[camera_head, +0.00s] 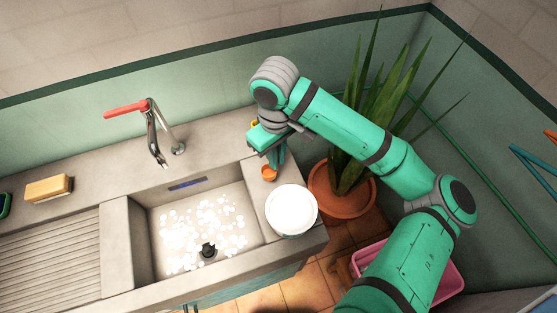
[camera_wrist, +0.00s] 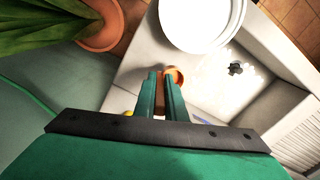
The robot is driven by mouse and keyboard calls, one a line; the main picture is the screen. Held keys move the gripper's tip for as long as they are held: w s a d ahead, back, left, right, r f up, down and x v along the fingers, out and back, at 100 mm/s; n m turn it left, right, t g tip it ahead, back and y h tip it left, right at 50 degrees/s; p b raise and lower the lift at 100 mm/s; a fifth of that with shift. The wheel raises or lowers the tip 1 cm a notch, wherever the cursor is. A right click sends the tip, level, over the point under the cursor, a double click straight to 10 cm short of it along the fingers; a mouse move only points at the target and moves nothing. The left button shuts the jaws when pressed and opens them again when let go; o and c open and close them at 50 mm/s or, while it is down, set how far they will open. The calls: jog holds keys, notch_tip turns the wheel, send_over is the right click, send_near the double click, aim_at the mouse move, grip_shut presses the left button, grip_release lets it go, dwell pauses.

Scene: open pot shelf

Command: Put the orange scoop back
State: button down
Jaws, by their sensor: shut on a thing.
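The orange scoop (camera_head: 269,173) shows as a small orange cup at the tips of my gripper (camera_head: 274,160), over the counter to the right of the sink. In the wrist view the scoop's round orange end (camera_wrist: 175,74) sticks out just past the fingertips of my gripper (camera_wrist: 163,78). A brownish part lies between the two green fingers, which are shut on it. The fingers hide most of the scoop. I cannot tell whether it touches the counter.
A round white vessel (camera_head: 292,210) stands close by on the counter, near its front right. The sink (camera_head: 205,225) with white spots lies left. A potted plant (camera_head: 340,195) stands right. A small yellow thing (camera_head: 254,123) shows behind my gripper. A sponge (camera_head: 48,188) lies far left.

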jog(key=shift+w+d+f, duration=0.1)
jog(key=shift+w+f, duration=0.3)
jog(key=shift+f, duration=0.65)
jog(key=shift+w+d+f, duration=0.15)
jog(key=shift+w+f, duration=0.3)
jog(key=shift+f, duration=0.6)
jog(key=shift+w+d+f, duration=0.1)
jog(key=shift+w+f, duration=0.3)
jog(key=shift+f, duration=0.65)
jog(key=shift+f, duration=0.1)
jog(key=c, duration=1.8)
grip_release()
notch_tip(320, 180, up, 12)
jog(key=shift+r, duration=0.15)
